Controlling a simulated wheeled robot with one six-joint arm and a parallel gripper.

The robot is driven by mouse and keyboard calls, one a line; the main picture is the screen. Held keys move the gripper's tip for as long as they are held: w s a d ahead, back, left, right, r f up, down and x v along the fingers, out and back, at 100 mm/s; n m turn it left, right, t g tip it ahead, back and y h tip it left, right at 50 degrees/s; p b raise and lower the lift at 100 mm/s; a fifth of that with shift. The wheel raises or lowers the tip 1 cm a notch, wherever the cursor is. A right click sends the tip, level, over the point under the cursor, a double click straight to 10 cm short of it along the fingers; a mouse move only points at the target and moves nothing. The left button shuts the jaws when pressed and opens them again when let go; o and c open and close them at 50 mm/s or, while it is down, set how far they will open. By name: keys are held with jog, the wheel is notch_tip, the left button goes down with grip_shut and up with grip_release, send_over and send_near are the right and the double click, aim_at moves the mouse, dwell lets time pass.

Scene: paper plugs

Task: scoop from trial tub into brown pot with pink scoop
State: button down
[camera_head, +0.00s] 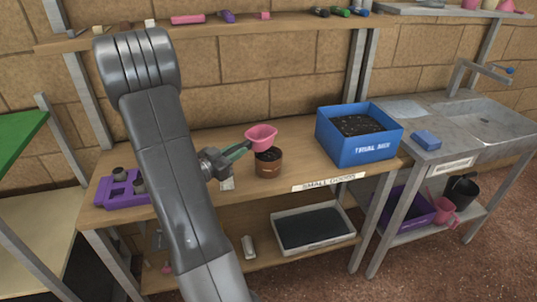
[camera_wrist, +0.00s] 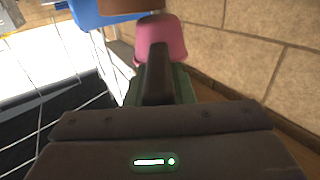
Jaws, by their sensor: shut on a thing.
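The pink scoop (camera_head: 261,134) is in my gripper (camera_head: 235,153), which is shut on its green handle. The scoop is above the brown pot (camera_head: 268,170), its bowl over the pot's mouth and slightly apart from its rim. Dark soil shows in the pot. The blue trial tub (camera_head: 362,150), full of dark mix, stands to the right on the bench. In the wrist view the pink scoop (camera_wrist: 161,38) is ahead of the gripper, and part of the brown pot (camera_wrist: 130,5) shows at the top edge. I cannot see inside the scoop.
A purple tray (camera_head: 120,192) with dark pots sits at the bench's left end. A blue block (camera_head: 426,139) lies by the sink (camera_head: 487,119). A wall shelf (camera_head: 270,27) holds several tools above the bench. The bench between pot and tub is clear.

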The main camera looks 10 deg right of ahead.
jog(key=shift+r, duration=0.1)
notch_tip(320, 180, up, 4)
jog(key=p, duration=0.3)
dwell(0.6)
